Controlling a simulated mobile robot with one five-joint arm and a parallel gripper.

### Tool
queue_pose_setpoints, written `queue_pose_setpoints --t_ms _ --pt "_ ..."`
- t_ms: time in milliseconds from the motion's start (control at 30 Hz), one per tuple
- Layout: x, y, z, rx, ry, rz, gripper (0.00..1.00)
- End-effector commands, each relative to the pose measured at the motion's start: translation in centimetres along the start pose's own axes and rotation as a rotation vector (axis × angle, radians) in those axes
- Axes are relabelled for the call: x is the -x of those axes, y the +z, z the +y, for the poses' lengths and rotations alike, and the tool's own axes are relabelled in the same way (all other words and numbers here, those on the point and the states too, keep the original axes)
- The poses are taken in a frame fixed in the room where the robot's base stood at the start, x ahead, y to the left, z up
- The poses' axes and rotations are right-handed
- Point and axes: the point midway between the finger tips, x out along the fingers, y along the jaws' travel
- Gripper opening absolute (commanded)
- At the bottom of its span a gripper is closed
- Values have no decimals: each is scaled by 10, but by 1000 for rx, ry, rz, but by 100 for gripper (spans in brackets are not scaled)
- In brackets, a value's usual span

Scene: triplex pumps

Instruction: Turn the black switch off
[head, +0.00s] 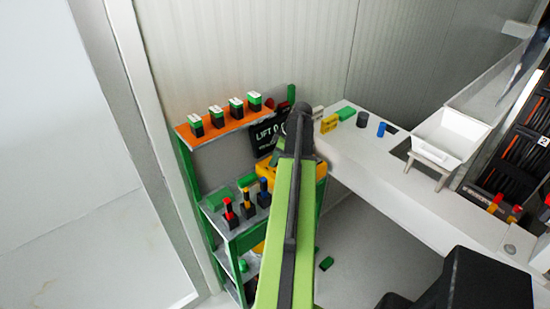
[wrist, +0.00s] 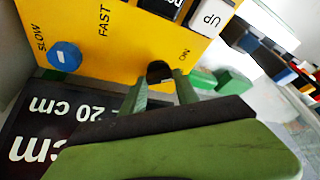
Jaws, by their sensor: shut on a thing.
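The black switch (wrist: 159,70) is a dark round knob on the lower edge of a yellow control panel (wrist: 110,35) in the wrist view, near the printed word ON. My gripper (wrist: 161,85) has its two green fingers on either side of the switch and is shut on it. The fingers hide part of the switch, so its exact setting cannot be told. In the head view, my arm covers the gripper and the switch; part of the yellow panel (head: 264,172) shows beside the arm.
A blue knob (wrist: 64,56) sits near SLOW, and a white UP button (wrist: 209,20) is at the upper right. A black sign (wrist: 75,110) lies close below the panel. A green shelf (head: 234,236) holds several bottles; a white counter (head: 390,180) stands to the right.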

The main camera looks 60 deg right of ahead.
Motion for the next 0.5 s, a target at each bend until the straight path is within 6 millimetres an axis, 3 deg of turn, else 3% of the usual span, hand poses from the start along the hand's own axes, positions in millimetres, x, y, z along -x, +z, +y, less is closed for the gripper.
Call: queue_pose_setpoints --t_ms 500 --pt "0 0 -4 -407 169 -1 0"
